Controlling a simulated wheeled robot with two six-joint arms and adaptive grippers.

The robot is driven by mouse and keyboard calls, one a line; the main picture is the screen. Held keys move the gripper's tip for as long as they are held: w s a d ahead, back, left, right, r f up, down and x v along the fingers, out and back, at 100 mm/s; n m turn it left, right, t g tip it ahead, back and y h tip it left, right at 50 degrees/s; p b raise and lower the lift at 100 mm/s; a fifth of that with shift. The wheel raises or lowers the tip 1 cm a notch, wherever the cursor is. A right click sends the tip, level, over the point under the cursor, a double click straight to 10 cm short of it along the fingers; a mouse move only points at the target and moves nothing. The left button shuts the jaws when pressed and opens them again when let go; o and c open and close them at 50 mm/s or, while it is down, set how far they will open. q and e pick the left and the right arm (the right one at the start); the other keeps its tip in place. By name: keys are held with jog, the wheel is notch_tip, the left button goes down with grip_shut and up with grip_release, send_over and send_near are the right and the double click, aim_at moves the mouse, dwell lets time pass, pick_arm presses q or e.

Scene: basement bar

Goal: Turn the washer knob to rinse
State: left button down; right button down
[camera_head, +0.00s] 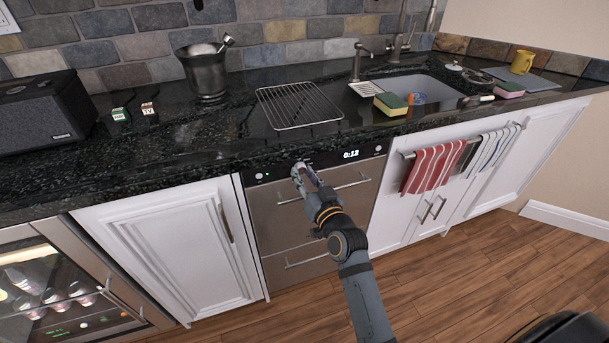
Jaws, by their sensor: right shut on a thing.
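The washer (276,217) is a steel-fronted unit under the dark counter, with two bar handles and a dark control strip along its top. A lit display (351,154) on the strip reads 0:12. My right gripper (301,168) reaches up from below and is shut on the washer knob at the middle of the strip. The fingers cover most of the knob, so its pointer and setting cannot be read. My left gripper is not in view.
A white cabinet door (163,255) is left of the washer, and a glass-fronted cooler (62,290) is farther left. Red striped towels (432,168) hang at the right. A wire rack (298,106) lies on the counter above. Wooden floor in front is open.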

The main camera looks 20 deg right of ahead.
jog(key=shift+r+m+p, duration=0.2)
jog(key=shift+m+p, duration=0.5)
jog(key=shift+m, duration=0.3)
jog(key=shift+m+p, duration=0.35)
jog(key=shift+m, duration=0.45)
jog(key=m+p, duration=0.1)
jog(key=m, duration=0.2)
jog(key=shift+a+f, duration=0.1)
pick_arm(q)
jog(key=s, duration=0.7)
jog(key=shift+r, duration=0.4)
pick_arm(e)
jog(key=shift+m, duration=0.8)
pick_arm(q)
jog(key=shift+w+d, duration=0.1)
pick_arm(e)
jog(key=shift+t, duration=0.3)
jog(key=c, duration=1)
grip_release()
jog(key=shift+c, duration=0.2)
jog(key=shift+f, duration=0.1)
